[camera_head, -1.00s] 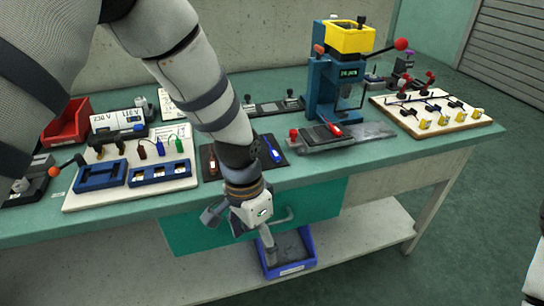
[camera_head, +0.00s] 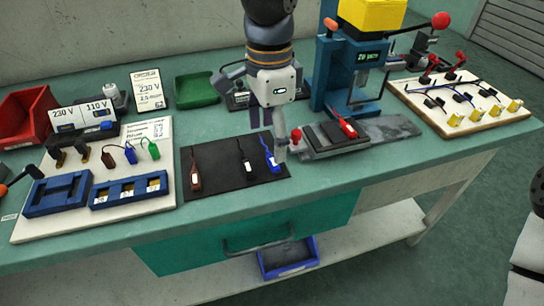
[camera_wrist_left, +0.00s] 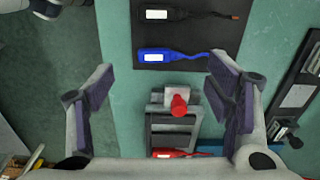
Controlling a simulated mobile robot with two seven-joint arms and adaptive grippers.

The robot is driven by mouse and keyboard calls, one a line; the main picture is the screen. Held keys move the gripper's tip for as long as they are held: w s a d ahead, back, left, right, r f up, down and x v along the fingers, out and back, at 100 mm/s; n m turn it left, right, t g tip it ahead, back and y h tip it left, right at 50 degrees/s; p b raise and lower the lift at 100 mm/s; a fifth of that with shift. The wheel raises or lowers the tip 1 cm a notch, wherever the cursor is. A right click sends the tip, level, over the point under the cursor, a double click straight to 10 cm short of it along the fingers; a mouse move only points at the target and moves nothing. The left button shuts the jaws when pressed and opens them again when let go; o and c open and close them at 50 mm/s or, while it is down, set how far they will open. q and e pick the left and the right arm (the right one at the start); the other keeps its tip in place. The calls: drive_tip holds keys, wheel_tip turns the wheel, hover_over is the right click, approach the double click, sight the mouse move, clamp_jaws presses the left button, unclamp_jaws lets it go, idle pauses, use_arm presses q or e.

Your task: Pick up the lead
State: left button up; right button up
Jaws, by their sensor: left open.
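Three leads lie on a dark mat (camera_head: 215,168): a brown one (camera_head: 195,174), a black one (camera_head: 245,160) and a blue one (camera_head: 269,155). A red lead (camera_head: 347,127) lies on the fixture plate of the blue press. My left gripper (camera_head: 268,132) is open and empty, above the bench near the blue lead. In the left wrist view, the blue lead (camera_wrist_left: 170,55) and black lead (camera_wrist_left: 175,15) lie ahead of the spread fingers. The red lead (camera_wrist_left: 180,154) shows low between them, partly hidden. My right gripper is out of view.
The blue press (camera_head: 335,75) with a yellow top and a red-knobbed clamp (camera_head: 296,136) stand close to the gripper. A board with blue holders (camera_head: 55,193) is at left, and a board of yellow-tipped parts (camera_head: 480,118) at right. A green tray (camera_head: 197,90) is behind.

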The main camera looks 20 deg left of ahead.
sight(272, 159)
use_arm(q)
wheel_tip(272, 159, down, 6)
drive_tip(key=shift+w+d+r, duration=0.15)
drive_tip(key=shift+r, duration=0.1)
drive_tip(key=c, duration=1)
drive_tip(key=shift+c, duration=0.2)
drive_tip(key=shift+r, duration=0.15)
